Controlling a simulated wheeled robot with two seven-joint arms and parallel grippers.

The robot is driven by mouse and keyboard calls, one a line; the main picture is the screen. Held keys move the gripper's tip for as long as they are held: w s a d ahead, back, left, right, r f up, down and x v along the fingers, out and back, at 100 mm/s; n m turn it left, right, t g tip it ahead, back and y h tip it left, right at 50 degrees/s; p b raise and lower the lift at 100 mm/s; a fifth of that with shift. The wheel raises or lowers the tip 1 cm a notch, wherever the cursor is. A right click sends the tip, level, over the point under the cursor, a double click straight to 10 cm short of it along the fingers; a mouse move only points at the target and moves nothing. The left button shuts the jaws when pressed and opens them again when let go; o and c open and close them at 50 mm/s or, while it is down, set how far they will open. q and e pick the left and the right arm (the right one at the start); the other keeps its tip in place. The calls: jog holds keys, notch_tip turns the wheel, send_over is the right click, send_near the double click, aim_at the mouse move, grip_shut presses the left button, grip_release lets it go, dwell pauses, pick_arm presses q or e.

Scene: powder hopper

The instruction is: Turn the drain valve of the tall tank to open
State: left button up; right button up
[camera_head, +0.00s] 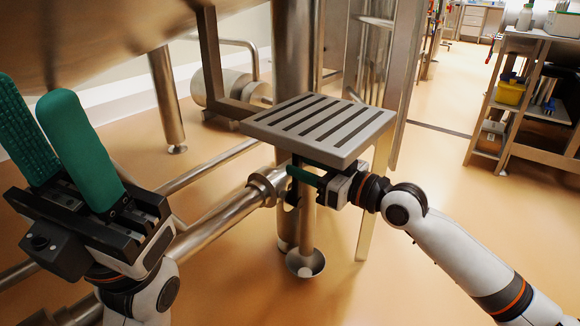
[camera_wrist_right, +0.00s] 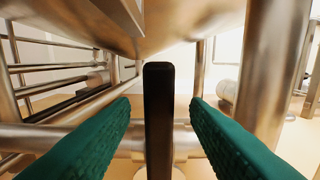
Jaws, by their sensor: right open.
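A black bar (camera_wrist_right: 159,115), which looks like the drain valve's handle, stands upright in the middle of the right wrist view. My right gripper (camera_wrist_right: 160,108) is open, with one green finger on each side of the bar and a visible gap to both. In the head view my right gripper (camera_head: 303,174) is beneath a slotted metal step, which hides the handle and part of the fingers. A steel pipe with a flange (camera_head: 267,187) ends beside it. My left gripper (camera_head: 35,95) is at the left, its two green fingers apart and empty.
The slotted step (camera_head: 322,125) lies just above my right gripper. A steel vessel (camera_head: 90,35) overhangs the upper left, with a leg (camera_head: 166,100) below. A shelf rack (camera_head: 520,100) stands at the right. The floor between is clear.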

aim_at(301, 166)
jog(key=shift+b+x, duration=0.55)
jog(key=shift+x, duration=1.55)
jog(key=shift+c, duration=0.5)
jog(key=shift+s, duration=0.1)
grip_shut()
